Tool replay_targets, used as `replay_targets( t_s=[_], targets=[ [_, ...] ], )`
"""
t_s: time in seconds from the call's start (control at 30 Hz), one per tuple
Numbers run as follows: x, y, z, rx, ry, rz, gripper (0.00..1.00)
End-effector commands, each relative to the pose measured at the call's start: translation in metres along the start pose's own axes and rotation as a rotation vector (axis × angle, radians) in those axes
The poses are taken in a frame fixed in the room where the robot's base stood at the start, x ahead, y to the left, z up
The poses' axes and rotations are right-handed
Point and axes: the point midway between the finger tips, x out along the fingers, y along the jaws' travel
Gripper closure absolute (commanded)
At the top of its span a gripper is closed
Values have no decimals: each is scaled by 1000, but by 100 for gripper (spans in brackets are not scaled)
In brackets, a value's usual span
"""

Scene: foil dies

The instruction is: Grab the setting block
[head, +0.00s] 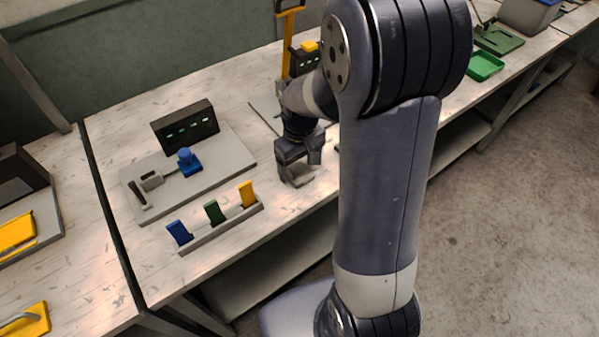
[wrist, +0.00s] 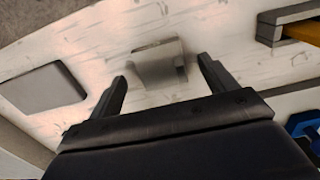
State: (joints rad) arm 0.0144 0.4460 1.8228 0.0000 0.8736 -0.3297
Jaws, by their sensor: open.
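A small grey block, seemingly the setting block (wrist: 158,65), lies on the pale worktop in the wrist view. It sits just beyond and between my open fingers. In the head view the block (head: 299,178) is a pale shape under my gripper (head: 300,166), mostly hidden by it. In the wrist view my gripper (wrist: 162,74) has its two dark fingers spread, with nothing held between them. I cannot tell whether the fingertips reach down to the block's height.
A grey rack (head: 222,228) with blue, green and yellow tabs stands front left. Behind it a grey plate (head: 222,163) carries a blue-knobbed fixture and a dark box with green lights. A flat grey piece (wrist: 43,88) lies left in the wrist view.

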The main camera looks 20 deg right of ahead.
Motion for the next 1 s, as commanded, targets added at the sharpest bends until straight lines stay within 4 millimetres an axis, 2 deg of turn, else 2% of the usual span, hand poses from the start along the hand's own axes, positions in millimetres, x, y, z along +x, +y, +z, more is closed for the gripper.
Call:
replay_targets(
  t_s=[0.13, 0.4, 1.0],
  targets=[
    [15, 0, 1, 1, -2, -1, 20],
    [18, 1, 0, 1, 1, 0, 20],
    [17, 1, 0, 1, 1, 0, 68]
  ],
)
